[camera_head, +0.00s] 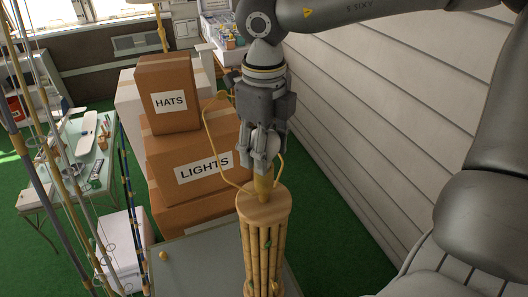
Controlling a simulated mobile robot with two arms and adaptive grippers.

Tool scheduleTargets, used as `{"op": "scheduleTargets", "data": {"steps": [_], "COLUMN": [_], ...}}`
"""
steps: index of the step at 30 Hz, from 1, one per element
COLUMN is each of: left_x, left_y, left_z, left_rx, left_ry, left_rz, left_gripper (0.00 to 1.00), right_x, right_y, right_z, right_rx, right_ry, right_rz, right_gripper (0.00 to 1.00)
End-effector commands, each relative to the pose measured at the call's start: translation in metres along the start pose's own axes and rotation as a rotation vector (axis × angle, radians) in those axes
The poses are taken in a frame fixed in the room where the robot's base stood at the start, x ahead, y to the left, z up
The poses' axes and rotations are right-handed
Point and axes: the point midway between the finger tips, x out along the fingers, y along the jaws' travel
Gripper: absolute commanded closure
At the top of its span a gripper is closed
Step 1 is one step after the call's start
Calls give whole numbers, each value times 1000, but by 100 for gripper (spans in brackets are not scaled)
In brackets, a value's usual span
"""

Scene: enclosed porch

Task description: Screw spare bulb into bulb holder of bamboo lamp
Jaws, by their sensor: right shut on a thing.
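The bamboo lamp (265,245) stands upright, with a round wooden top and bamboo rods below. A tan, tapered bulb holder (264,188) rises from the middle of its top. My right gripper (263,162) points straight down over the holder, its fingers closed just above it. What the fingers hold is almost wholly hidden between them; from its place it appears to be the spare bulb. I cannot tell how far it sits in the holder. A yellow cord (205,125) loops around beside the gripper and down to the lamp top. My left gripper is not in view.
The lamp stands by a grey surface (200,268) with a small yellow knob (163,255) on it. Boxes marked HATS (168,78) and LIGHTS (180,150) are stacked close behind. A sided wall (370,110) bounds the right. Poles (45,130) and a desk (95,190) stand left.

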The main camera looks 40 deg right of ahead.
Motion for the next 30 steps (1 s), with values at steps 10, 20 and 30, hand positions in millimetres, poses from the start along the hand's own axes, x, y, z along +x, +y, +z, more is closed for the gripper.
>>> {"op": "scheduleTargets", "data": {"steps": [10,20,30], "left_x": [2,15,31], "left_y": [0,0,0], "left_z": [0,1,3], "left_rx": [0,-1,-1], "left_ry": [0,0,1], "left_rz": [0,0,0], "left_gripper": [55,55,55], "right_x": [0,2,2], "right_y": [0,0,0], "right_z": [0,0,0], "right_rx": [19,100,241], "right_ry": [0,-1,-1], "right_rz": [0,-2,-1], "right_gripper": [64,64,64]}}
